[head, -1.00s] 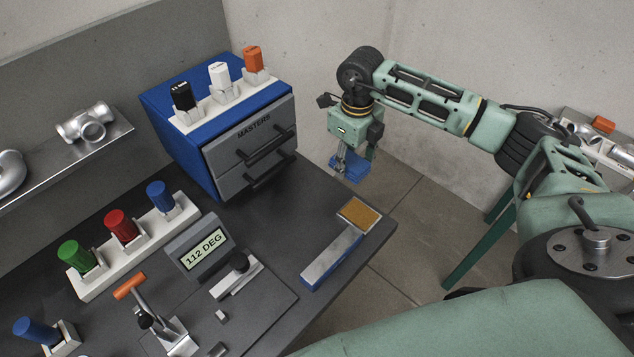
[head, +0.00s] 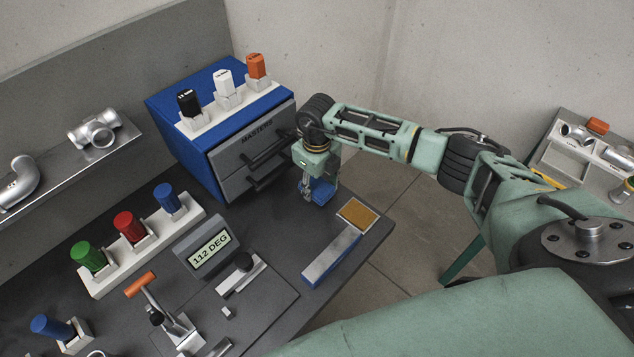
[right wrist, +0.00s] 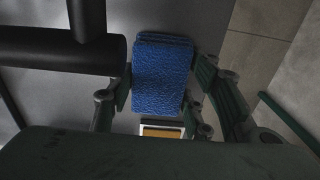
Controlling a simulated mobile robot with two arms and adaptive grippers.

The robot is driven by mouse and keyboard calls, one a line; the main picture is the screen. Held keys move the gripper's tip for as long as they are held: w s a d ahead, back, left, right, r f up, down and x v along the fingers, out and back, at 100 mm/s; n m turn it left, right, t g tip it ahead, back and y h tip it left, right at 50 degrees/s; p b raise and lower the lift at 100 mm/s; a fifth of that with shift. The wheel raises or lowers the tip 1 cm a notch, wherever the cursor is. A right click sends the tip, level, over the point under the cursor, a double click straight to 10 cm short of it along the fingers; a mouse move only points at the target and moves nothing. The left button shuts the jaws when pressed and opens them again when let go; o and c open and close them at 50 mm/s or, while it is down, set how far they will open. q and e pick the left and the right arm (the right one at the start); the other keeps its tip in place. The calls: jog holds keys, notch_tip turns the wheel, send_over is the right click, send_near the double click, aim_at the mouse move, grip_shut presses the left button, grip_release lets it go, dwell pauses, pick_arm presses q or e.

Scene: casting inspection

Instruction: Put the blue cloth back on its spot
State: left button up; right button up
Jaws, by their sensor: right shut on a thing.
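The blue cloth (head: 322,191) is held in my right gripper (head: 312,190), over the back right part of the dark table, near the drawer unit. In the right wrist view the folded cloth (right wrist: 162,75) sits between the two fingers, which are shut on it. Part of a tan pad in a pale frame (right wrist: 162,132) shows beyond the cloth. In the head view this tan pad (head: 358,214) lies at the table's right edge, at the end of a blue and grey bar (head: 331,258). My left gripper is out of view.
The blue-sided drawer unit (head: 178,141) with black handles stands close to the right gripper. A display reading 112 DEG (head: 208,247), a white rack (head: 101,286) of coloured plugs and an orange-handled clamp (head: 141,285) stand on the table. Open floor lies to the right.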

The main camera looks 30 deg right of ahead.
aim_at(317, 184)
jog(key=shift+f, duration=0.2)
jog(key=o, duration=1.1)
jog(key=shift+r, duration=0.15)
jog(key=shift+w+r, duration=0.1)
jog(key=shift+r, duration=0.15)
notch_tip(317, 184, up, 7)
jog(key=shift+r+b, duration=0.1)
jog(key=shift+b, duration=0.85)
